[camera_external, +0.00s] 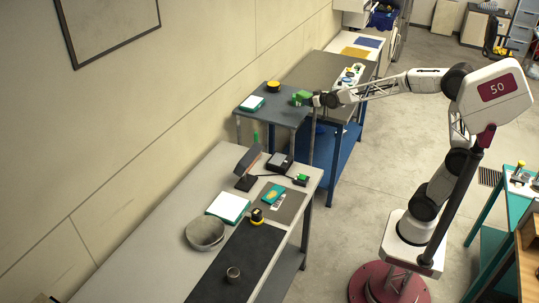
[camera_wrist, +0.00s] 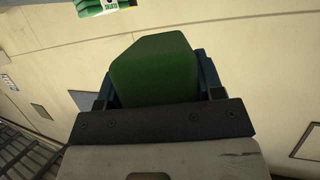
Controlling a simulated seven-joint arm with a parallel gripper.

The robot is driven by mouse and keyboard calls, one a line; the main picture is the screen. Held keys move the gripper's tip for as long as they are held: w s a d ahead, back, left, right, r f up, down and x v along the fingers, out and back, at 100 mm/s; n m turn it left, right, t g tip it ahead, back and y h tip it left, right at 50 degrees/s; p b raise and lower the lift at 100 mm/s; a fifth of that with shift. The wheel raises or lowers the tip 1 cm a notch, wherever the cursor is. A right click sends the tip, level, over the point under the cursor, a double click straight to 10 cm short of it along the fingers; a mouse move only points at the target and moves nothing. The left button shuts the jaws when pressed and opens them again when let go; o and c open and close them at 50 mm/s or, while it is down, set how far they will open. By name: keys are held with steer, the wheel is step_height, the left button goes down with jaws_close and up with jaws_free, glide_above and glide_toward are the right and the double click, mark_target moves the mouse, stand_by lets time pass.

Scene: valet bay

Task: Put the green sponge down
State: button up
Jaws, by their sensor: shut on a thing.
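The green sponge (camera_external: 301,97) is held at the end of my outstretched arm, by the right side of the small blue-grey table (camera_external: 272,113). My gripper (camera_external: 312,99) is shut on it. In the wrist view the sponge (camera_wrist: 155,72) fills the space between the two dark fingers, with its far end sticking out beyond them. I cannot tell how high it is above the tabletop, or whether it touches it.
Some small-table surface is bare.

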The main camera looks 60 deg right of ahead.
steer(key=s+a+n+y, duration=0.2)
steer(key=s+a, duration=0.2)
steer(key=a, duration=0.8)
steer(key=s+a+n+y, duration=0.2)
steer(key=s+a, duration=0.3)
steer(key=a, duration=0.7)
steer(key=s+a+n+y, duration=0.15)
steer(key=s+a, duration=0.25)
steer(key=a, duration=0.9)
steer(key=s+a+f+n+y, duration=0.2)
steer(key=s+a+n+y, duration=0.15)
steer(key=s+a, duration=0.7)
step_height(320, 180, down, 20)
steer(key=m, duration=0.1)
steer(key=shift+d, duration=0.2)
steer(key=shift+w+a+f, duration=0.1)
steer(key=shift+w, duration=0.05)
glide_above(284, 212)
steer(key=shift+a+f, duration=0.15)
steer(key=shift+f, duration=0.6)
steer(key=shift+f, duration=1.75)
steer(key=shift+f, duration=0.15)
